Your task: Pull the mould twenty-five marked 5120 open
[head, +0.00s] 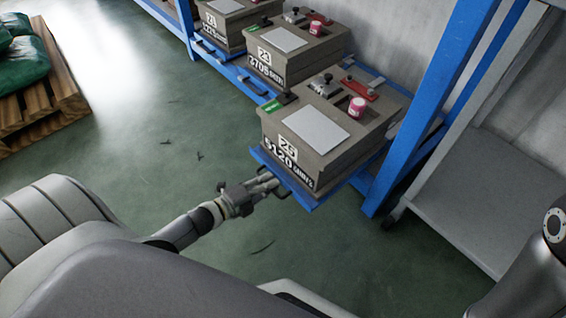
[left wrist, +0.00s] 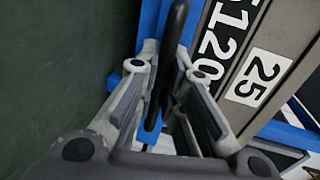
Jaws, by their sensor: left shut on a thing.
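The mould twenty-five (head: 345,158) is a grey-brown block with "25" and "5120" on its front. It sits on a blue pull-out tray (head: 316,199) that stands out from the rack, further than its neighbours. My left gripper (head: 268,184) is at the tray's front edge, shut on the dark handle. In the left wrist view the black handle (left wrist: 174,38) runs between the fingers of the gripper (left wrist: 170,70), beside the mould's front (left wrist: 228,45). My right gripper is out of view.
Mould 23 marked 2705 (head: 290,62) and another mould (head: 222,22) stand further along the blue rack (head: 430,95). A grey shelf cart (head: 480,195) is at the right. A pallet with green sacks (head: 30,105) is at the left. Green floor (head: 170,130) before the rack is clear.

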